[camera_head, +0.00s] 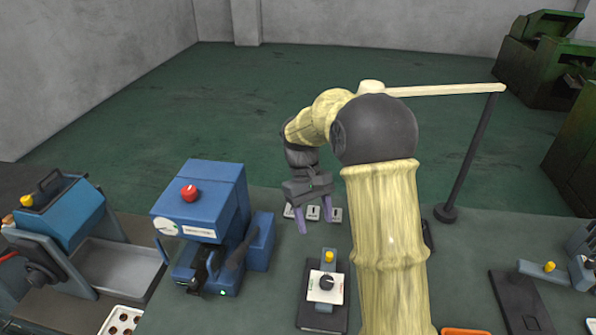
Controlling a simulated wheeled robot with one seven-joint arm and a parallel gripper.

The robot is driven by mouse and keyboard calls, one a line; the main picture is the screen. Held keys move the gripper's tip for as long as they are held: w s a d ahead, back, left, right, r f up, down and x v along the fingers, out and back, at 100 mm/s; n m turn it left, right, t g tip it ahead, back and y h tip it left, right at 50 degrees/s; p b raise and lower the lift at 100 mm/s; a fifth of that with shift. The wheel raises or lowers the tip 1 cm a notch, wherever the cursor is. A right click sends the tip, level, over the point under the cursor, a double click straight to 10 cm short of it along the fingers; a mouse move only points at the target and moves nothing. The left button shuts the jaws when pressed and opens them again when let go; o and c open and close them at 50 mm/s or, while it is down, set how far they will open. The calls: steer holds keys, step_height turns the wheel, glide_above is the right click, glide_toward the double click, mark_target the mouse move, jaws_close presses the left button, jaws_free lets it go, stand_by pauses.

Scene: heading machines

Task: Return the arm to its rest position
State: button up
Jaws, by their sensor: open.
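My arm rises from the bottom of the head view, bends at a dark elbow and reaches forward and left. My gripper (315,220) points down over the bench, with its two purple fingers apart and nothing seen between them. It is near a row of small white pieces (313,213) with dark marks; whether it touches them I cannot tell. My arm hides part of the bench to the right of the gripper.
A blue machine (205,200) with a red button stands left of the gripper. A fixture with a yellow knob (328,256) sits nearer. A dark post (472,150) stands at right. Another blue machine (65,215) is far left.

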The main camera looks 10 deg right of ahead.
steer(key=s+d+f+m+t, duration=0.1)
steer(key=s+m+t, duration=0.1)
steer(key=s, duration=0.5)
steer(key=s+d+m+t+y, duration=0.1)
steer(key=s+t, duration=0.3)
steer(key=s, duration=0.4)
steer(key=shift+d+f+m+t+y, duration=0.3)
steer(key=shift+f+m+t, duration=0.1)
steer(key=shift+m, duration=0.2)
